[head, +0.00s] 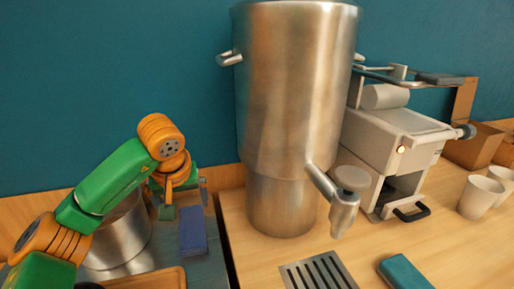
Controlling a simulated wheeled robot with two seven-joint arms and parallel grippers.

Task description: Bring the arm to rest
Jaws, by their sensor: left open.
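My left arm, green and orange, comes in from the left and bends down at its wrist. Its left gripper (184,208) hangs low behind the wrist, just above the counter and beside a steel pot (124,238). It is open, and I see nothing held in it, though the wrist partly hides it. A dark blue block (192,232) lies just in front of the gripper; I cannot tell if they touch. My right gripper is not in view.
A tall steel urn (290,90) with a tap stands right of the gripper. A white machine (393,150), white cups (479,196), a drain grate (317,272) and a teal block (404,272) are farther right. A wooden tray (150,280) edge shows in front.

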